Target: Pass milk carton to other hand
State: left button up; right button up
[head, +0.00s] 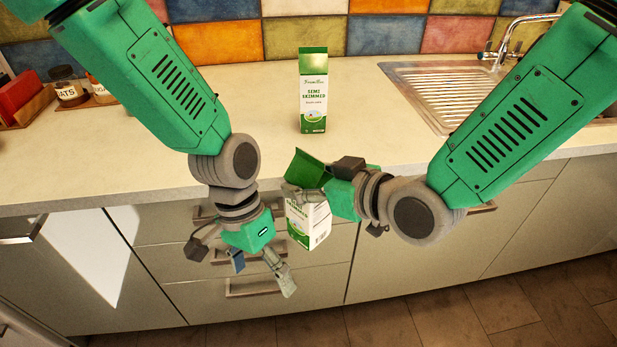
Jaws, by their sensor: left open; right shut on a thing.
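A green and white milk carton (307,229) is held in front of the counter's front edge, tilted, with its green top toward the upper left. My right gripper (306,193) is shut around it from the right, below the green top. My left gripper (241,266) is open and empty, pointing down just left of the held carton. A second carton (314,95), labelled semi skimmed, stands upright on the counter (130,150) behind the grippers.
A steel sink (440,90) with a tap (500,52) is at the back right. Jars (68,88) and a red box (18,95) stand at the back left. Drawers with handles (252,288) lie below the counter. The counter around the standing carton is clear.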

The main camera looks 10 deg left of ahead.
pick_arm(q)
jog(key=s+a+f+n+t+y, duration=0.2)
jog(key=s+a+f+n, duration=0.3)
jog(key=s+a+f, duration=0.9)
jog(key=a+f+t, duration=0.1)
jog(key=a+f, duration=0.1)
jog(key=a, duration=0.1)
jog(key=shift+s+t, duration=0.3)
jog(key=shift+s, duration=0.05)
